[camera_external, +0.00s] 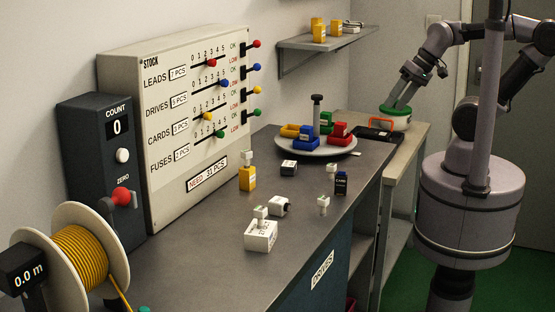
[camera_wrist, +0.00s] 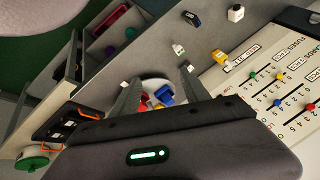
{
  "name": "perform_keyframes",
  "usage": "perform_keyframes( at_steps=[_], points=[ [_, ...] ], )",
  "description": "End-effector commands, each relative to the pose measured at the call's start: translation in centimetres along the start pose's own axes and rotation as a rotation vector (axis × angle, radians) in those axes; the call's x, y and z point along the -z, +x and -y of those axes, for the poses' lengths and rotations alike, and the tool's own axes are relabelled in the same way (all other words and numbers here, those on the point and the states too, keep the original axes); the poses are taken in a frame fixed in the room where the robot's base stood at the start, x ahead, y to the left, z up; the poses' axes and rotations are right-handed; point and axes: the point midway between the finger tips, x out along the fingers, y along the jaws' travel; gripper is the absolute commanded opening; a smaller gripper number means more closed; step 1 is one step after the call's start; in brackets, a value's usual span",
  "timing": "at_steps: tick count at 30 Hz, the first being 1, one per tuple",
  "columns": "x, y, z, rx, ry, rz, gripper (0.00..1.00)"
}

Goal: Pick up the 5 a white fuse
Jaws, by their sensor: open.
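Several small white pieces stand on the grey bench; their ratings cannot be read, so I cannot tell which is the 5 A fuse. One small white piece with a greenish mark (camera_external: 323,205) stands near the bench's front edge; a similar one shows in the wrist view (camera_wrist: 179,49). Another small white piece (camera_external: 331,168) stands farther back, by the dark block. My gripper (camera_external: 395,101) is at the far right end, raised and away from these pieces. In the wrist view its two fingers (camera_wrist: 157,88) are spread apart with nothing held between them.
A round plate (camera_external: 328,151) with coloured bins and a post stands at the back. Larger white blocks (camera_external: 261,236), a yellow block (camera_external: 247,178) and a dark card block (camera_external: 341,184) stand on the bench. A stock panel (camera_external: 190,130) lines the wall.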

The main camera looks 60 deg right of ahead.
Motion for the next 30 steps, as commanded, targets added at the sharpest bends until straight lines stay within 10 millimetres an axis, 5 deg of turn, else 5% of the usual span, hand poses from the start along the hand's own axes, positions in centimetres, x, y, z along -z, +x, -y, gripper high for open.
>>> perform_keyframes(
  at_steps=[11,16,21,25,30],
  points=[
    [0.6,-0.1,0.5,-0.007,-0.068,0.022,0.49],
    [5.5,1.9,5.2,-0.022,-0.777,0.246,0.49],
    [8.6,8.1,10.1,0.079,-1.548,0.498,0.49],
    [8.8,11.4,11.8,0.158,-1.851,0.599,0.49],
    [7.2,15.2,10.8,0.18,-1.918,0.622,0.49]
  ],
)
